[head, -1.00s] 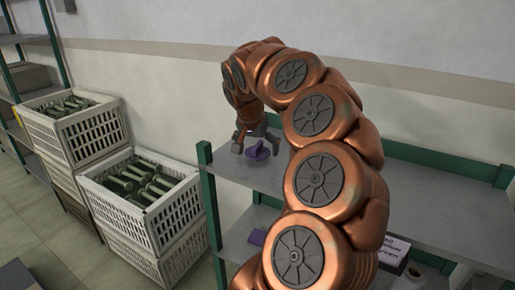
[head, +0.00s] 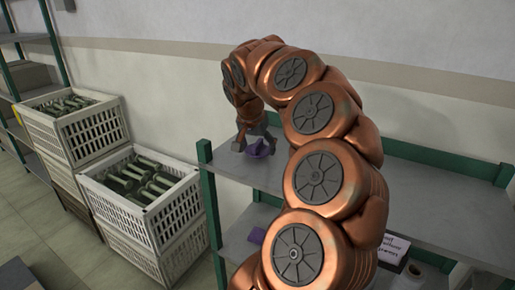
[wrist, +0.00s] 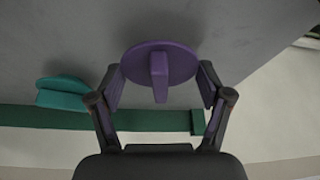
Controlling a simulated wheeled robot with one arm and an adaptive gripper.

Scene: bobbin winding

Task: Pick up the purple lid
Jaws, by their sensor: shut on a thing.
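The purple lid (wrist: 178,62) is a round disc with a raised bar across its top. In the head view the purple lid (head: 260,149) shows at my gripper (head: 255,146), over the left end of the grey top shelf (head: 430,215). I cannot tell whether the lid touches the shelf or is just above it. My arm hides part of the shelf.
A teal lid-like piece (wrist: 62,95) lies left of my gripper in the wrist view. White crates (head: 150,205) of dark green bobbins stand left of the shelf. A printed sign (head: 393,248) is at the right.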

